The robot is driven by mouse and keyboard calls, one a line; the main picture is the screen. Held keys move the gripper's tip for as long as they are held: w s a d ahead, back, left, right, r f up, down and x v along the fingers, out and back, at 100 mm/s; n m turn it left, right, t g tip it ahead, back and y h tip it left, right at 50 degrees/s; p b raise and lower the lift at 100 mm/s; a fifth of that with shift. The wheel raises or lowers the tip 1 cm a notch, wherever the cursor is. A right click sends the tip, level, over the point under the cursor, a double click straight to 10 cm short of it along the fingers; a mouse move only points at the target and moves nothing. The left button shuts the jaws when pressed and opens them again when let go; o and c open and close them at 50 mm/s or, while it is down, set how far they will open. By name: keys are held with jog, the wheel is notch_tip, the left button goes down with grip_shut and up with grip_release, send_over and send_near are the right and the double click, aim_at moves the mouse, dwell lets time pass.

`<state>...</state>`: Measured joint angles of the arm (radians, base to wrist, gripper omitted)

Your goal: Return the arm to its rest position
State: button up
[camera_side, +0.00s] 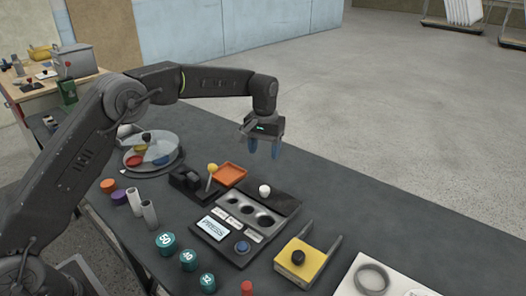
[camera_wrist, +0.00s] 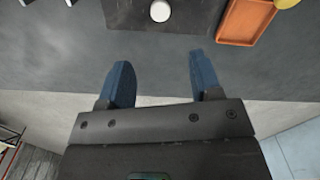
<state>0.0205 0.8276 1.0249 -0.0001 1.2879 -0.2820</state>
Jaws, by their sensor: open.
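My gripper (camera_side: 264,150) hangs above the far edge of the dark table (camera_side: 350,190), its two blue fingers pointing down. In the wrist view, the fingers (camera_wrist: 157,82) are spread apart with nothing between them. My arm is stretched out from the lower left, high over the table. No object touches the gripper.
Below the gripper are an orange tray (camera_side: 229,174), a yellow-topped lever (camera_side: 211,169), and a panel with round holes (camera_side: 246,212) and a white knob (camera_side: 264,190). A yellow block (camera_side: 300,262) and several teal weights (camera_side: 165,242) stand nearer. A round dish (camera_side: 165,165) sits at left.

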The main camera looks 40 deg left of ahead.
jog(key=s+r+m+t, duration=0.1)
jog(key=s+r+t, duration=0.2)
jog(key=s+r, duration=1.2)
jog(key=s+a+f+m+t, duration=0.1)
jog(key=s+f, duration=0.3)
jog(key=s, duration=1.7)
jog(key=shift+s+m+t, duration=0.3)
jog(key=shift+m+t, duration=0.2)
jog(key=shift+t, duration=0.3)
